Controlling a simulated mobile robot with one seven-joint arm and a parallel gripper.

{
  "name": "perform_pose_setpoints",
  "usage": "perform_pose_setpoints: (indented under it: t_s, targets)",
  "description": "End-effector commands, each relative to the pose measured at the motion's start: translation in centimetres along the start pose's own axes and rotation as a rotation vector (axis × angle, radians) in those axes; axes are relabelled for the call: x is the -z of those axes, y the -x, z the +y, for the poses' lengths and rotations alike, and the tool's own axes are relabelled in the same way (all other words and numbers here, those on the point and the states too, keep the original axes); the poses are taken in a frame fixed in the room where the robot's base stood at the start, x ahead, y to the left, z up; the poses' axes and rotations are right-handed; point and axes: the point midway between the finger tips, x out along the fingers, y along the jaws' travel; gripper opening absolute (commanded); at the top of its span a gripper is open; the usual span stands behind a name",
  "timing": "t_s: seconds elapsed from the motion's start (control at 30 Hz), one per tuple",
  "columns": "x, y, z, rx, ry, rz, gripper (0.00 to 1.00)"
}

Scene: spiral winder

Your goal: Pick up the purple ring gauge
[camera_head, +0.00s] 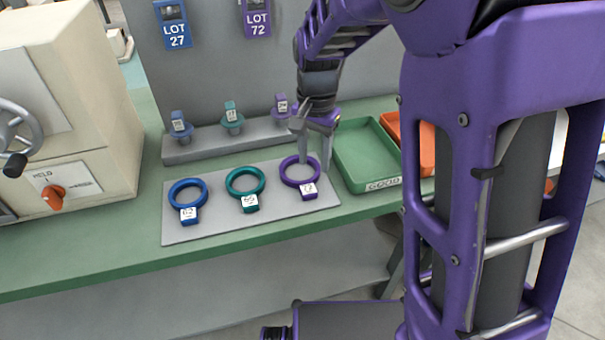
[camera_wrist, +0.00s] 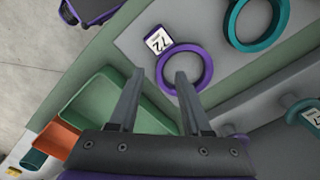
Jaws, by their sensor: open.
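The purple ring gauge (camera_head: 300,172) lies flat on the grey mat at its right end, with a small white tag on its near side. In the wrist view the purple ring (camera_wrist: 209,68) lies just beyond the fingertips, its tag reading 72. My gripper (camera_head: 317,165) reaches down over the ring from behind. In the wrist view my gripper (camera_wrist: 159,74) is open and empty; its right fingertip overlaps the ring's opening and its left one lies outside the ring, near the tag. Whether the fingers touch the ring cannot be told.
A teal ring (camera_head: 245,182) and a blue ring (camera_head: 188,193) lie on the grey mat (camera_head: 222,224) to the left. A green tray (camera_head: 366,155) stands close to the right. Behind is a grey rack (camera_head: 205,147) with several small gauges. A beige machine (camera_head: 75,100) stands at left.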

Motion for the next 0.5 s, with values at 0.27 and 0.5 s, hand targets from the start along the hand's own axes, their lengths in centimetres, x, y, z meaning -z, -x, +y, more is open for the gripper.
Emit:
perform_pose_setpoints:
  t_s: [0.27,0.5]
  targets:
    - [0.3,-3.7,-0.2,-0.003,-0.001,-0.001,0.48]
    - [0.3,-5.0,-0.2,0.001,-0.001,0.0,0.48]
